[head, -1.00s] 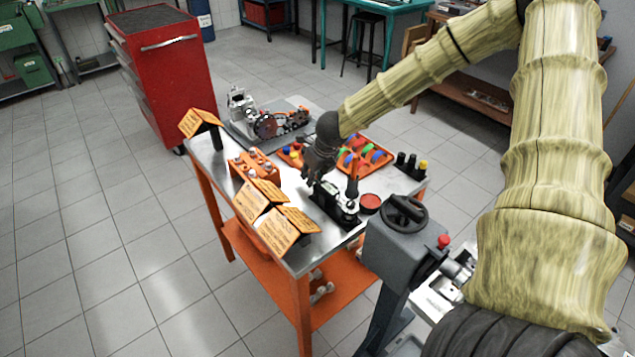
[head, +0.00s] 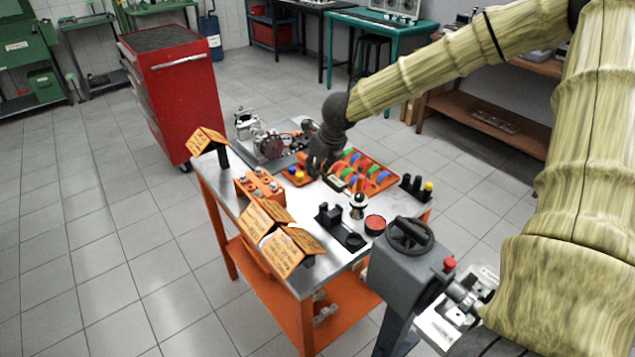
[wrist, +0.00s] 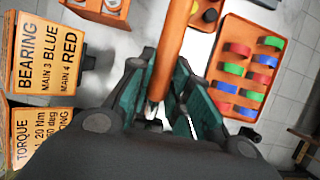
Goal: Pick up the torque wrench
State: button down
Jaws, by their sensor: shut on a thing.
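In the wrist view my gripper (wrist: 162,108) is shut around a long orange bar (wrist: 171,45), which looks like the torque wrench's handle. The bar runs up out of the top of that view. The holder's cradle looks empty. I cannot make out the whole wrench in the head view.
Orange sign boards (head: 285,250) stand along the bench's front left. A red round tin (head: 375,223) and black posts (head: 415,185) are at right. The engine (head: 268,146) is at the back.

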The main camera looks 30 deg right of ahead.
aim_at(363, 198)
notch_tip(363, 198, up, 2)
jog(key=shift+r, duration=0.1)
jog(key=s, duration=0.2)
jog(key=s+b, duration=0.1)
jog(key=s, duration=0.4)
jog(key=shift+d+f, duration=0.25)
jog(key=shift+s+d+r, duration=0.1)
jog(key=shift+s, duration=1)
jog(key=s+p, duration=0.3)
jog(key=s, duration=0.2)
jog(key=shift+s+d, duration=0.15)
jog(key=shift+d, duration=0.05)
jog(key=shift+s+d, duration=0.1)
jog(key=shift+s, duration=1.65)
jog(key=c, duration=2.2)
grip_release()
jog(key=shift+p, duration=0.3)
grip_shut()
